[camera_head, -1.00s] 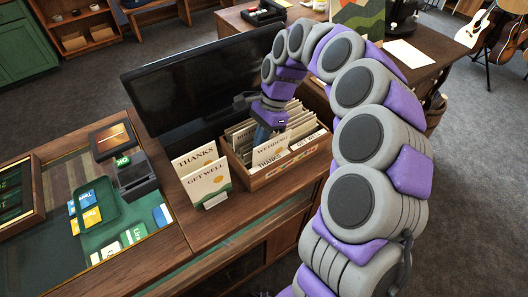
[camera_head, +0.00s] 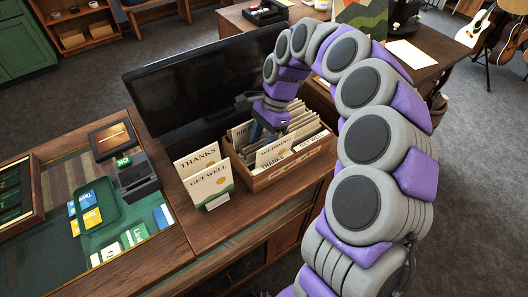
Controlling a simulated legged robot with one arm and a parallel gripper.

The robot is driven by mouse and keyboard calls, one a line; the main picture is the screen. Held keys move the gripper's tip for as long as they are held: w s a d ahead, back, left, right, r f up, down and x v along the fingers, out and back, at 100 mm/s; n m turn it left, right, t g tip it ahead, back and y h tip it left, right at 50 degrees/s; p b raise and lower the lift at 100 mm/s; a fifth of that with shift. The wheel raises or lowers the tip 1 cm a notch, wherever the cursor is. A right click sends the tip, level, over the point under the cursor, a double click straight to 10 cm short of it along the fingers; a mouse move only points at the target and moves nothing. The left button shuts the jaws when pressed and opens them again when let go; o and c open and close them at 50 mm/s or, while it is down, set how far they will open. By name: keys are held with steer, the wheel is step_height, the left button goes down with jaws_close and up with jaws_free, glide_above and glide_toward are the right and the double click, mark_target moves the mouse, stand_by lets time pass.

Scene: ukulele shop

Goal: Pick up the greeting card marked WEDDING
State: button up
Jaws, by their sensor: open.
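The card marked WEDDING (camera_head: 273,150) stands upright in a wooden box (camera_head: 290,171) among several other cards, behind a front row that includes a THANKS card. The box sits on the wooden counter. My gripper (camera_head: 271,117) is over the box, just behind and above the WEDDING card's top edge. It points down among the cards behind that card. Its fingertips are small and partly hidden, and I see nothing held between them. I cannot tell whether it touches any card.
A stand with THANKS and GET WELL cards (camera_head: 211,184) is left of the box. A dark monitor (camera_head: 205,85) rises close behind. A card reader (camera_head: 136,177) and green tray (camera_head: 97,212) lie further left. Floor is free at lower right.

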steer(key=shift+s+d, duration=0.2)
steer(key=shift+s, duration=0.1)
